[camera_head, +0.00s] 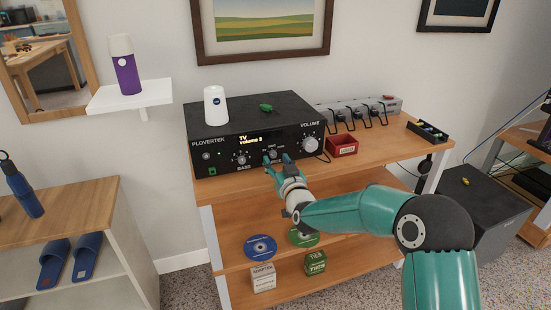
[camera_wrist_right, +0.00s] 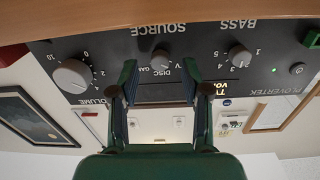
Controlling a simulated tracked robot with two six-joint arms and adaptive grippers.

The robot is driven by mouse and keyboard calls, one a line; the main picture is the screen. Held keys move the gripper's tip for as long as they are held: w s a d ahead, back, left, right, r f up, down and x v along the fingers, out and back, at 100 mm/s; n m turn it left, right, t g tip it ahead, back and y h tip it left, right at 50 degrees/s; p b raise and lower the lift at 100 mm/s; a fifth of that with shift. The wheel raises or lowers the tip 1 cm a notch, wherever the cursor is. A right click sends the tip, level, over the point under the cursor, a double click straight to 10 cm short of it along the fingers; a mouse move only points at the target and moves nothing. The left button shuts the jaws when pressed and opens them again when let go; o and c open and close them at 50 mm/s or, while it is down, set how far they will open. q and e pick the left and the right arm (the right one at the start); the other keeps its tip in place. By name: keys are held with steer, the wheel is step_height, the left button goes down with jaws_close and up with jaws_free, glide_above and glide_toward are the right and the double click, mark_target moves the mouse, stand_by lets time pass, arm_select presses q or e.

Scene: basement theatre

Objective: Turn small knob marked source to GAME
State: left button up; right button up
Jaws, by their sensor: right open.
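A black amplifier (camera_head: 256,117) marked PLOVERTEK stands on the wooden bench, and its display (camera_head: 250,140) reads TV, with a volume line below. The small source knob (camera_wrist_right: 161,61) shows in the upside-down right wrist view, under the word SOURCE, with DISC and part of GAME legible beside it. My right gripper (camera_head: 277,159) is at the amplifier's front. In the wrist view its open fingers (camera_wrist_right: 158,85) stand on either side of the knob, apart from it. I cannot tell the knob's exact pointer direction. My left gripper is not in view.
The bass knob (camera_wrist_right: 239,57) and larger volume knob (camera_wrist_right: 72,76) flank the source knob. A white cup-like item (camera_head: 215,106) and a green object (camera_head: 266,108) sit on the amplifier. A red box (camera_head: 342,146) and a power strip (camera_head: 358,111) are to the right.

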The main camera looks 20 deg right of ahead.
steer(key=shift+w, duration=1)
jaws_close()
